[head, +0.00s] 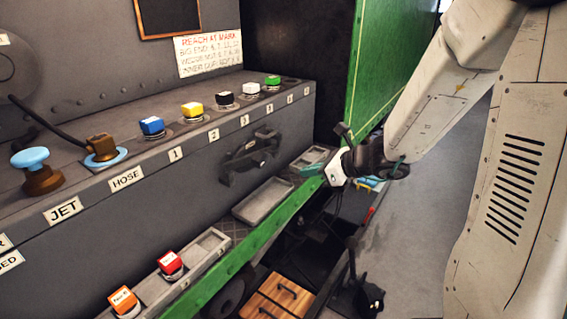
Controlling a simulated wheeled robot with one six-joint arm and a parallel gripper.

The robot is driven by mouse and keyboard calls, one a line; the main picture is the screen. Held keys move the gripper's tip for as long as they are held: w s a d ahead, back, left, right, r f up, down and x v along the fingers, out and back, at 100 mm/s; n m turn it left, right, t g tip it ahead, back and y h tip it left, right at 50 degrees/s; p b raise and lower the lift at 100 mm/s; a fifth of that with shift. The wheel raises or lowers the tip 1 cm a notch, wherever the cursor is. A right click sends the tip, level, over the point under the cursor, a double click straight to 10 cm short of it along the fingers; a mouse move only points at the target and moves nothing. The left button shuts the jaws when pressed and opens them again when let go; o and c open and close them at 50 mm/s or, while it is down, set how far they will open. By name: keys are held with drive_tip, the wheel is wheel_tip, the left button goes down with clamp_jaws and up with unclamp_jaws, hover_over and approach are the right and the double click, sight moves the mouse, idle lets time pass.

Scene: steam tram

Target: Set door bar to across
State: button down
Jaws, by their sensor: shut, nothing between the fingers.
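A long green bar (247,255), which looks like the door bar, runs from the bottom of the head view up and right to my gripper. It passes in front of the grey trays, and its far end is partly hidden by my gripper. My gripper (314,170) is at that far end, pointing left, with its fingers shut and empty. I cannot tell whether the fingers touch the bar.
A grey bench (215,150) with coloured cubes and labels stands left. A shallow tray (263,200) lies behind the bar. A wooden crate (277,298) is below. A green panel (385,65) rises behind my arm.

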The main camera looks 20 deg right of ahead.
drive_tip(key=shift+m, duration=0.6)
drive_tip(key=x, duration=0.3)
drive_tip(key=d+x, duration=0.1)
drive_tip(key=x, duration=0.6)
drive_tip(key=shift+w+d+f, duration=0.25)
drive_tip(key=shift+w+f, duration=0.1)
drive_tip(key=shift+w, duration=0.05)
drive_tip(key=shift+w+a+r+t, duration=0.1)
drive_tip(key=shift+w+r+t, duration=0.05)
drive_tip(key=shift+r, duration=0.4)
drive_tip(key=shift+w+r+t, duration=0.15)
drive_tip(key=shift+r, duration=0.35)
drive_tip(key=shift+w+r, duration=0.1)
drive_tip(key=shift+r, duration=0.8)
